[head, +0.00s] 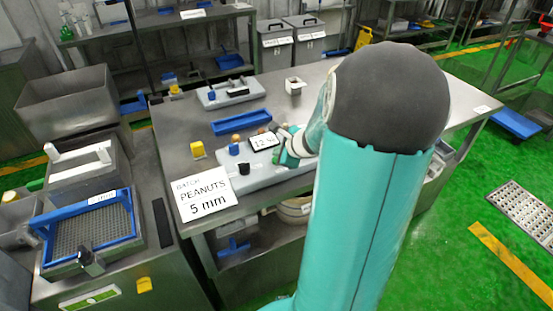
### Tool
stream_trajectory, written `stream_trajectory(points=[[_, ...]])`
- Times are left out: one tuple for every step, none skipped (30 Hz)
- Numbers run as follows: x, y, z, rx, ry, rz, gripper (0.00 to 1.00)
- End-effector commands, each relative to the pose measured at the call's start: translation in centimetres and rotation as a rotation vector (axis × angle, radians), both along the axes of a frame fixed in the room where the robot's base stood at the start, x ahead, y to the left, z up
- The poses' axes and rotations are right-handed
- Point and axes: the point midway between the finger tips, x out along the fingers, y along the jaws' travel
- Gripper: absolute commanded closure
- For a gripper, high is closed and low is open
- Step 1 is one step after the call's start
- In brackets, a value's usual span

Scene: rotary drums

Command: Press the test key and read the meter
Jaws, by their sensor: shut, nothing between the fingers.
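A grey meter box (257,177) lies on the steel table near its front edge. Its white display (264,142) faces up and shows small digits that look like 12 and something, too small to read surely. A blue knob (233,150), a black knob (243,167) and small orange-brown knobs (236,138) stand around the display. I cannot tell which one is the test key. My gripper (281,143) is shut and empty, low over the right part of the box beside the display. My arm hides part of the box; contact with a key cannot be made out.
A blue-framed sieve (92,232) is at left.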

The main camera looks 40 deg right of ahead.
Motion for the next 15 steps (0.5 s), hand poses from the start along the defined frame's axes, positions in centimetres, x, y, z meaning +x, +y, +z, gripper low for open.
stream_trajectory(points=[[0.02,0.01,0.16,-0.001,0.0,0.001,1.0],[0.01,0.01,0.21,-0.001,0.0,0.001,1.0],[0.0,0.01,0.25,-0.001,0.0,0.001,1.0],[0.0,0.01,0.25,0.0,0.0,0.0,1.0],[0.0,0.01,0.25,0.0,0.0,0.0,1.0],[0.0,0.0,0.24,0.0,0.0,0.0,1.0],[0.0,-0.01,0.25,0.0,0.0,0.0,1.0],[0.0,-0.01,0.25,0.0,0.0,0.0,1.0],[0.0,-0.01,0.25,0.0,0.0,0.0,1.0],[0.01,-0.01,0.26,0.0,0.0,0.0,1.0],[0.0,-0.01,0.29,0.0,0.0,0.0,1.0],[0.02,-0.02,0.41,-0.001,-0.001,-0.001,1.0],[0.02,-0.02,0.56,-0.001,-0.001,-0.001,1.0],[0.03,-0.02,0.77,-0.003,-0.001,0.0,1.0],[0.03,-0.05,1.11,-0.004,-0.002,0.001,1.0]])
